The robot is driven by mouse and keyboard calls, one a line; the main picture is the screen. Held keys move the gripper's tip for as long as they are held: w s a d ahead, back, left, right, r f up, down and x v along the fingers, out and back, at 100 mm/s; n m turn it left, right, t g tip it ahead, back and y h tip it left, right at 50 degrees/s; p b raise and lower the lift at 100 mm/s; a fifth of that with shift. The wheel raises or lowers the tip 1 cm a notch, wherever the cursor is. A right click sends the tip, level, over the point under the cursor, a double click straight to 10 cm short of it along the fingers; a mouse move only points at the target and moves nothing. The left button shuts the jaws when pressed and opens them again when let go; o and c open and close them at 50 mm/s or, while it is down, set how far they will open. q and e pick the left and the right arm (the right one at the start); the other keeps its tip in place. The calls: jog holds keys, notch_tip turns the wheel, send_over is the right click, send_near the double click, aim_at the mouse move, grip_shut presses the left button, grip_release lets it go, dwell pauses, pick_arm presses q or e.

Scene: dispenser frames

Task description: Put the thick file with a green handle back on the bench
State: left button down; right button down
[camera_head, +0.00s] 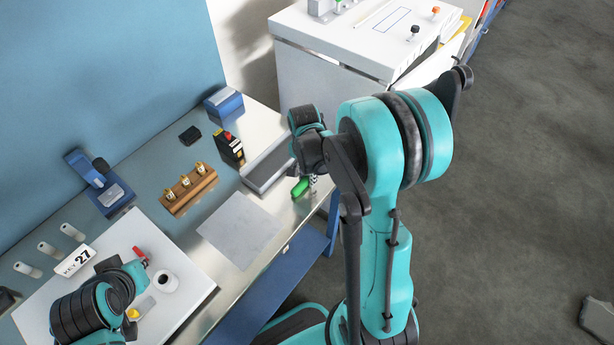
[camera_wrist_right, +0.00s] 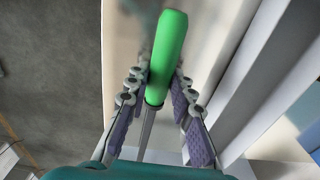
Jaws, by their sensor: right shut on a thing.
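The file with a green handle (camera_head: 300,187) is at the bench's front edge, beside the grey tray. In the right wrist view its green handle (camera_wrist_right: 166,55) points up and away, and its metal shaft (camera_wrist_right: 147,128) runs back between my fingers. My right gripper (camera_head: 313,180) is shut on the file; its pads (camera_wrist_right: 158,92) sit either side of it. The bench (camera_head: 185,238) has a shiny metal top. I cannot tell whether the file touches it. My left gripper (camera_head: 137,272) is over the white board at lower left; its fingers are not clear.
A grey tray (camera_head: 268,168), a wooden block with brass pieces (camera_head: 188,190) and a grey sheet (camera_head: 240,230) lie on the bench. A blue vise-like tool (camera_head: 97,182) stands near the wall. A white cabinet (camera_head: 335,85) stands behind. Bare metal shows between these things.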

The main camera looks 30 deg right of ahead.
jog(key=shift+f, duration=0.2)
jog(key=c, duration=1.3)
grip_release()
jog(key=shift+r, duration=0.15)
jog(key=shift+r, duration=0.25)
notch_tip(320, 180, up, 12)
jog(key=f+p, duration=0.1)
jog(key=p, duration=0.3)
jog(key=s+a+r+n+t, duration=0.2)
jog(key=s+a+n, duration=0.1)
jog(key=n, duration=0.1)
jog(key=s+a+r+n+t, duration=0.2)
jog(key=s+a+n, duration=0.2)
jog(key=n, duration=0.1)
jog(key=s+a+r+n+t, duration=0.3)
jog(key=s+n, duration=0.1)
jog(key=shift+a+y, duration=0.3)
